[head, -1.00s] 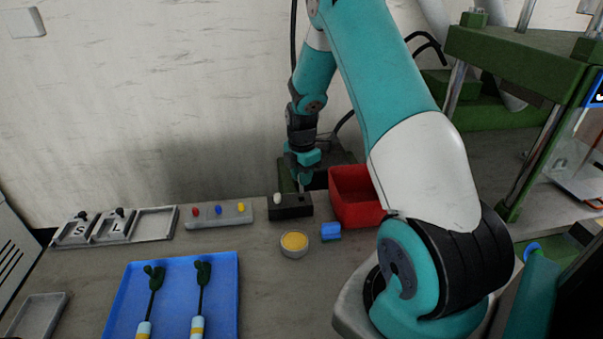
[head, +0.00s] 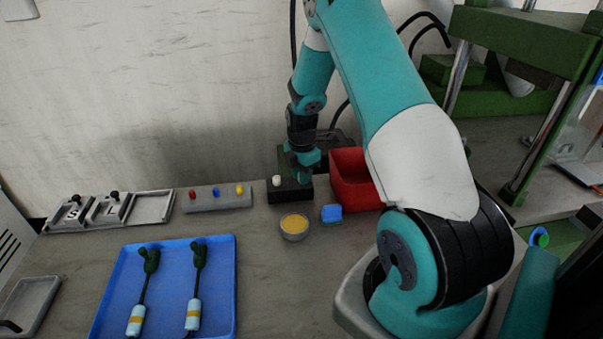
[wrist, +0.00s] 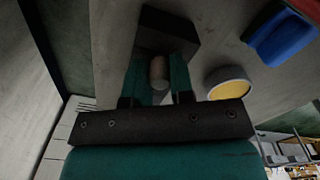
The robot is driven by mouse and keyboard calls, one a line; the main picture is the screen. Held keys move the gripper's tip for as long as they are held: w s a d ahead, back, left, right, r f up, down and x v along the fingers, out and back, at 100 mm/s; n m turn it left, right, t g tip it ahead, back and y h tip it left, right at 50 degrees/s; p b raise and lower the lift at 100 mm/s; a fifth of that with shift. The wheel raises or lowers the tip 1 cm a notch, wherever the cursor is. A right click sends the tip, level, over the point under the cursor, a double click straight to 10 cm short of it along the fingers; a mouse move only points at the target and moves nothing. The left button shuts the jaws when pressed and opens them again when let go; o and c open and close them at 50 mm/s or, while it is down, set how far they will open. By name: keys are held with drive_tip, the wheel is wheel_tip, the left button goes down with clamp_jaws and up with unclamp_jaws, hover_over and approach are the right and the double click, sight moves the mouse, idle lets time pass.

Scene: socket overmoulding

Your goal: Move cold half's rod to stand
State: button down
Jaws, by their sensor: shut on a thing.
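The stand looks to be the black block (head: 290,194) at the back of the bench, with a white-topped rod (head: 277,181) at its left end. My gripper (head: 304,178) points down at the block's right end, close to it. In the wrist view the fingers are shut on a rod (wrist: 159,72), seen as a pale grey-brown cylinder between them. The dark block (wrist: 178,38) lies just beyond it. The rod's lower end is hidden, and I cannot tell whether it is in the block or above it.
A red bin (head: 352,182) stands close at the right of the block. A round yellow-filled cup (head: 294,226) and a blue block (head: 331,213) lie in front. A grey holder (head: 217,197) with coloured knobs is at the left. A blue tray (head: 168,270) holds two tools.

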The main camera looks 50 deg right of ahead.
idle(0.3)
drive_tip(key=c, duration=0.9)
unclamp_jaws()
wheel_tip(320, 180, up, 18)
drive_tip(key=b, duration=0.1)
drive_tip(key=shift+f, duration=0.25)
drive_tip(key=shift+a, duration=0.1)
